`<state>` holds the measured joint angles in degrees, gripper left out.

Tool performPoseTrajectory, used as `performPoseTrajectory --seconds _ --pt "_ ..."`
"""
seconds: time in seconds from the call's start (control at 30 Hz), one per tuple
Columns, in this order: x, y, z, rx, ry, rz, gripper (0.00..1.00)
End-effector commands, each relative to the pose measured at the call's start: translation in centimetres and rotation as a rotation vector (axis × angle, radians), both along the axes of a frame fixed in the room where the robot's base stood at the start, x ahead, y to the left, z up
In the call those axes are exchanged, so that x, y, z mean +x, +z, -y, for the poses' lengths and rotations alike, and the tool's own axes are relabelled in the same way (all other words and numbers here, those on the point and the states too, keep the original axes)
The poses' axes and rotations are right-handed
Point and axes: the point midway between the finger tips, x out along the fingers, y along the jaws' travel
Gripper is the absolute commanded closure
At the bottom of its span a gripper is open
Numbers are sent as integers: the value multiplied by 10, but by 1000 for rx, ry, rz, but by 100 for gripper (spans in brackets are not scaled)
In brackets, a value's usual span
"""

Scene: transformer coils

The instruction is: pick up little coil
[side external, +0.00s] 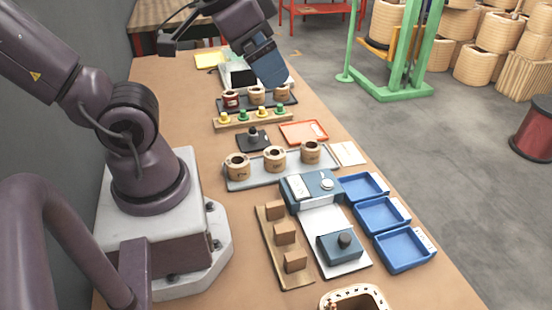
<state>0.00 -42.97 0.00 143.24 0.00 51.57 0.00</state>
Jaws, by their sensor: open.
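Three small coils stand upright on a dark tray (292,101) towards the back of the bench: a dark red one (230,99), a tan one (256,96) and another tan one (281,94). Three larger tan coils, left (237,168), middle (275,161) and right (311,153), stand on a grey tray (256,173) nearer the camera. I cannot tell from the picture which one is the little coil. My gripper (273,80) hangs tilted above the back tray, near its right-hand tan coils. It is open and holds nothing visible; its fingertips are hard to make out.
A wooden strip (228,123) with yellow and green pegs lies in front of the back tray. A black stand (253,139), an orange tray (304,132), a blue-grey meter (310,190), blue bins (381,214) and a block rack (275,262) fill the bench.

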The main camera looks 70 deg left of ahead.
Motion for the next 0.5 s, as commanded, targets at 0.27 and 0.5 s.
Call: performPoseTrajectory --seconds 0.27,0.5 --pt "1 -2 2 0 -13 -11 10" --pt "12 -54 5 -85 -1 -251 10"
